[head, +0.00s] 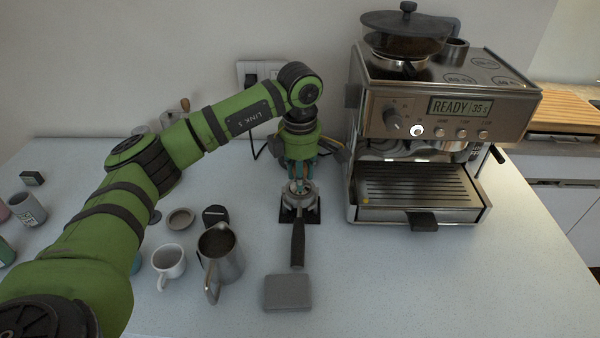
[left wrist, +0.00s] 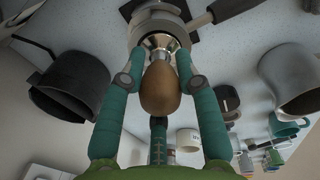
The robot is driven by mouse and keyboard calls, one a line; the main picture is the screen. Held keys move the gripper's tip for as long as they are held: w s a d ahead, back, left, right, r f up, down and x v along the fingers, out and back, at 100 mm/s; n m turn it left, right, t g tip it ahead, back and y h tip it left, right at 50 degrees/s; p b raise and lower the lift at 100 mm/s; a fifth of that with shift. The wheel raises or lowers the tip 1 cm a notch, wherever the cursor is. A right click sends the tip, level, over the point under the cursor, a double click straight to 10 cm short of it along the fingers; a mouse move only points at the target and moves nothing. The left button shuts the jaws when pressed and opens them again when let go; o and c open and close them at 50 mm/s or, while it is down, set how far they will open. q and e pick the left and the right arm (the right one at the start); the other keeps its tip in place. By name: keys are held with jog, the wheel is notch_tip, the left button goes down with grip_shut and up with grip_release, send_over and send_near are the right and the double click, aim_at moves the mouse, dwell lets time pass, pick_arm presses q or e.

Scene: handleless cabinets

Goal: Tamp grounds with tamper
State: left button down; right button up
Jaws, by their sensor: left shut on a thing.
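My left gripper (head: 299,184) points down over the portafilter (head: 298,240), whose black handle points toward the front. In the left wrist view, my left gripper (left wrist: 160,80) is shut on the tamper (left wrist: 160,92), with a finger on each side of its brown rounded handle. The tamper's shiny metal lower part is at the portafilter's round basket (left wrist: 152,12). I cannot tell how deep it sits, and the grounds are hidden. The portafilter rests on a black stand (head: 286,216). My right gripper is not in view.
The espresso machine (head: 440,130) stands close on the right. A steel pitcher (head: 219,258), a white cup (head: 168,263) and a small round lid (head: 181,219) stand left of the portafilter. A grey block (head: 288,292) lies in front. The counter's front right is clear.

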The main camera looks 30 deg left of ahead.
pick_arm(q)
jog(key=shift+s+d+f, duration=0.1)
jog(key=shift+s+f, duration=0.1)
jog(key=shift+f, duration=0.1)
jog(key=shift+w+r+p, duration=0.2)
jog(key=shift+r+p, duration=0.45)
jog(key=shift+r, duration=0.15)
jog(key=shift+r+p, duration=0.5)
jog(key=shift+r, duration=0.45)
jog(key=shift+r+p, duration=1.2)
jog(key=shift+r, duration=0.7)
